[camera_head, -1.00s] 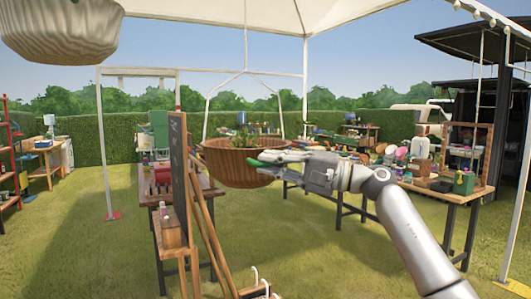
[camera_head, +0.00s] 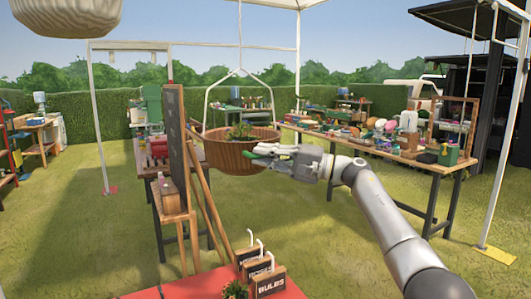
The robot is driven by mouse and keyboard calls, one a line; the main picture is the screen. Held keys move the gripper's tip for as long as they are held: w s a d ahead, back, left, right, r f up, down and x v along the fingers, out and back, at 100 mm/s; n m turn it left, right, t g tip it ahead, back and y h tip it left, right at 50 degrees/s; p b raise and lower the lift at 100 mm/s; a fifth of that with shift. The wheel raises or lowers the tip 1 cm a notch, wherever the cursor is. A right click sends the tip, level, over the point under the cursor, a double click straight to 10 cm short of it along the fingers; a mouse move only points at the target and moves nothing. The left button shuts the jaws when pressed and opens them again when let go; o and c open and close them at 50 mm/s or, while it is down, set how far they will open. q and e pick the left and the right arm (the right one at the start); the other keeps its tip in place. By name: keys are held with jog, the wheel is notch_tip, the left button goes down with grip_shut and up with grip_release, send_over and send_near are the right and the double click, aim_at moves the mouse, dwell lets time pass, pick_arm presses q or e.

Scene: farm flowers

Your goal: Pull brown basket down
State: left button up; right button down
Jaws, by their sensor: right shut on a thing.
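The brown basket (camera_head: 225,157) hangs from white straps in the middle of the head view, with green plants (camera_head: 240,132) inside. It hangs roughly level. My right gripper (camera_head: 262,153) comes in from the right and is shut on the basket's right side near the rim. Its fingers hide that part of the rim. My left gripper is not in view.
A chalkboard (camera_head: 174,140) on a wooden stand is close on the left of the basket. A long table with many goods (camera_head: 407,158) is on the right. A red surface with bulb boxes (camera_head: 266,276) is in front below. Grass is open between.

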jog(key=shift+f, duration=0.15)
jog(key=c, duration=1.5)
grip_release()
jog(key=v, duration=1.2)
